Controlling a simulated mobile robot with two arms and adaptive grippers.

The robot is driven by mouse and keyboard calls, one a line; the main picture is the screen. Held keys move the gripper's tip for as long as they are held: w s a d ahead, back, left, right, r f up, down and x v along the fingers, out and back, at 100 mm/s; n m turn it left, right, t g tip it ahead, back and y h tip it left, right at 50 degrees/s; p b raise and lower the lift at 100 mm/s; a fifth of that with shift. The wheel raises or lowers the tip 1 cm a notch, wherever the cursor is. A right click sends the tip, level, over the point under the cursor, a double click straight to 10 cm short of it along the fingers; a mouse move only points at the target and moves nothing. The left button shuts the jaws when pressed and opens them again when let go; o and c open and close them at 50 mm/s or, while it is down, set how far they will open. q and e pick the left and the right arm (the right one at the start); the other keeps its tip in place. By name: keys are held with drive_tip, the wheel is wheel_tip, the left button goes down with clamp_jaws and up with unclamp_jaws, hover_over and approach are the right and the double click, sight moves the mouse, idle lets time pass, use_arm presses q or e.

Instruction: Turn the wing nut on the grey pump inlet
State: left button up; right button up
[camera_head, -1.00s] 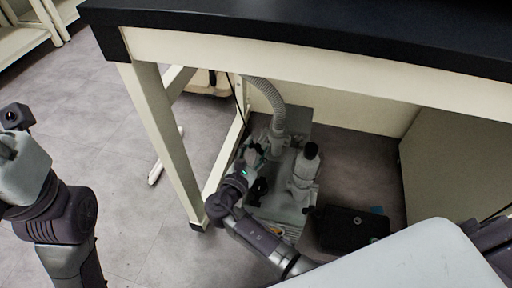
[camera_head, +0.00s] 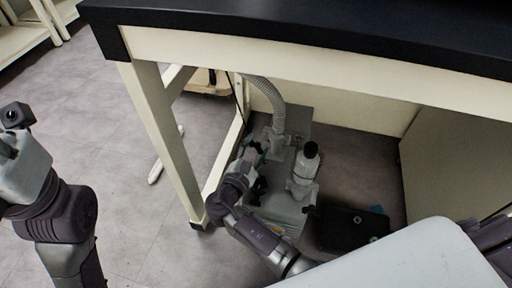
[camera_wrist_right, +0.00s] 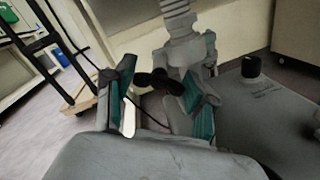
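The grey pump (camera_head: 283,170) stands on the floor under the bench, with a ribbed grey hose (camera_head: 270,97) rising from its inlet. In the right wrist view, the inlet fitting (camera_wrist_right: 184,52) is upright behind the fingers. The black wing nut (camera_wrist_right: 161,82) shows between the tips of my right gripper (camera_wrist_right: 164,95). The teal-padded fingers are apart, one on each side of it; contact is not clear. In the head view, my right gripper (camera_head: 259,150) is small beside the inlet and hides the nut. My left gripper (camera_head: 22,158) is at the left edge, its fingers not visible.
The bench's black top (camera_head: 320,30) and cream leg (camera_head: 165,145) bound the space around my right arm. A black case (camera_head: 350,228) lies to the right of the pump. A wooden-based cart (camera_wrist_right: 78,106) stands behind at left. The floor at left is clear.

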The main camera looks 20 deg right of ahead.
drive_tip(key=shift+o, duration=1.1)
drive_tip(key=shift+a, duration=0.1)
drive_tip(key=v, duration=0.7)
drive_tip(key=shift+s, duration=0.2)
drive_tip(key=shift+c, duration=0.2)
